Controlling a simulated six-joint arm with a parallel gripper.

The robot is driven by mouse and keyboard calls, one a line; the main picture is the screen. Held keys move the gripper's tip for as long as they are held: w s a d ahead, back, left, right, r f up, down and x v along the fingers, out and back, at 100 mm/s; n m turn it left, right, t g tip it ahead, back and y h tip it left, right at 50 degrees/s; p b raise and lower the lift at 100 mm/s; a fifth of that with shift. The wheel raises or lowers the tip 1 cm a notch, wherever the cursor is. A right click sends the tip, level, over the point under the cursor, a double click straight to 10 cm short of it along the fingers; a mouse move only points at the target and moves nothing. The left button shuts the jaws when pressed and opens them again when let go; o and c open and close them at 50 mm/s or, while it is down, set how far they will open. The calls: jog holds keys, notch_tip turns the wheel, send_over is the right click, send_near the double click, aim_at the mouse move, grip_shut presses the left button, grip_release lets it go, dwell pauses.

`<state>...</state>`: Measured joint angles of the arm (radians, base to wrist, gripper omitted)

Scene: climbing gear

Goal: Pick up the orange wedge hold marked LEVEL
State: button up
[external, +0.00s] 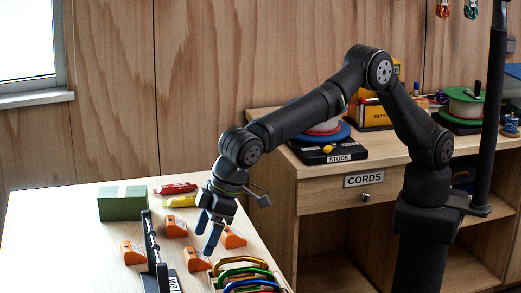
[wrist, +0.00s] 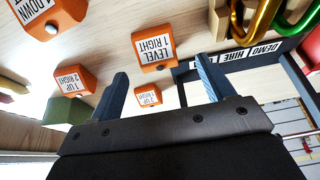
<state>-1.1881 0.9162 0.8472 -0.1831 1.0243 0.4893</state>
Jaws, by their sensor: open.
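The orange wedge hold marked LEVEL (wrist: 155,48) is in the upper middle of the wrist view, with a white label reading LEVEL 1 RIGHT upside down. It lies on the wooden table and appears to be the front orange hold (external: 196,261) in the external view. My gripper (external: 206,235) is open and empty above the table, among the holds. In the wrist view its two blue-grey fingers (wrist: 163,71) are spread apart, and the LEVEL hold shows beyond their tips, not between them.
Similar orange holds stand nearby, marked 1 UP 2 RIGHT (wrist: 75,86), 3 UP 1 RIGHT (wrist: 147,98) and 1 DOWN (wrist: 50,12). A dark rack labelled DEMO HIRE (wrist: 190,72) and coloured carabiners (external: 240,272) are close. A green box (external: 122,204) stands at the back left.

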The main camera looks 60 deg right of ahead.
aim_at(198, 254)
jog(key=x, duration=0.5)
jog(key=shift+w+d+f, duration=0.1)
jog(key=shift+d+f, duration=0.1)
jog(key=c, duration=1.1)
jog(key=shift+o, duration=0.2)
jog(key=shift+r, duration=0.15)
